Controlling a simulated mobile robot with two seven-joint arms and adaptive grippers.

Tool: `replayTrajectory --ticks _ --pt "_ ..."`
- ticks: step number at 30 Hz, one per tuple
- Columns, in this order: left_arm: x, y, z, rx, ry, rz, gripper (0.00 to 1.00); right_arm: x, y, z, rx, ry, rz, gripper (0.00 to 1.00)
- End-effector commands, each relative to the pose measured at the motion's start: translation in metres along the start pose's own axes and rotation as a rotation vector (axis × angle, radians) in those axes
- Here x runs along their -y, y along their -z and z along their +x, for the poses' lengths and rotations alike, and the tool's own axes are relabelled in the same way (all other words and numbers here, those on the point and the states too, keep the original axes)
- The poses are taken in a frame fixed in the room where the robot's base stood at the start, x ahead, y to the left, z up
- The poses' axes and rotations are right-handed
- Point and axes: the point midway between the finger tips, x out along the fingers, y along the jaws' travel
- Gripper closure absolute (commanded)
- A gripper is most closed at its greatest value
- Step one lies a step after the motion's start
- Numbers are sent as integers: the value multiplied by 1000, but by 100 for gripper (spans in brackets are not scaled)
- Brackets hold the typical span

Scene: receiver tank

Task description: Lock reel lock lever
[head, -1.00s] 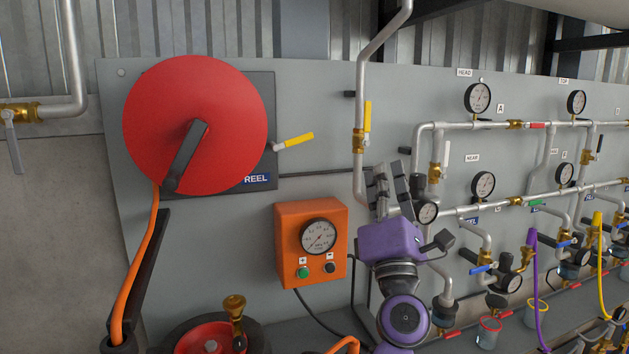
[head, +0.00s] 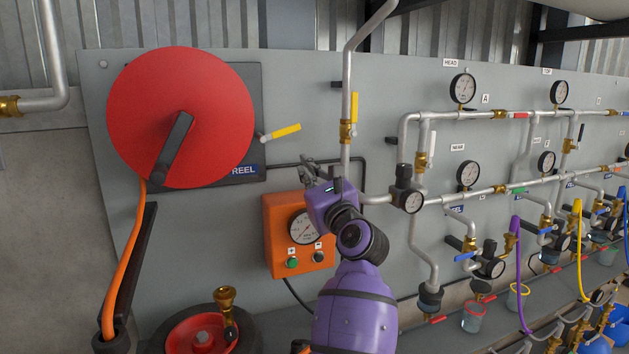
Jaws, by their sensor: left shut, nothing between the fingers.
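The reel lock lever (head: 282,131) has a yellow grip on a silver stem and sticks out to the right of the red reel (head: 180,112), tilted slightly up to the right. My left gripper (head: 304,166), on a purple wrist, is shut and empty. It appears just below and slightly right of the lever's grip, with a visible gap in the picture; the depth gap is hard to judge. The lever's pivot shows near the edge of the reel's dark backplate, above the REEL label (head: 244,170). My right gripper is not in view.
An orange gauge box (head: 276,246) lies below my gripper, partly hidden by it. A vertical pipe with a yellow-handled valve (head: 354,110) stands close on the right. An orange hose (head: 127,262) hangs from the reel. Panel around the lever is clear.

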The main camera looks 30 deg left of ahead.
Motion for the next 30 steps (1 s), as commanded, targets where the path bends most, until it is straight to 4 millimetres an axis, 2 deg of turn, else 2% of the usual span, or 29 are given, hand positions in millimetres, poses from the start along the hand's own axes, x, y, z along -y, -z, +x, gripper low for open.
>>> replayTrajectory --ticks 1,3,6,9,24,30 --pt "0 -4 12 4 -1 1 100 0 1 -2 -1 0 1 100" --pt "0 -6 23 2 0 0 100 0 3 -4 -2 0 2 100" --pt "1 -26 24 4 1 -5 100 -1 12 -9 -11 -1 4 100" --pt "1 -35 27 3 1 -4 100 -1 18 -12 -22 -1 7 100" --pt "0 -38 28 0 0 -1 100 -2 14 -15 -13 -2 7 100" --pt "7 -55 31 -1 -22 -94 100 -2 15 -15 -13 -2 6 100"
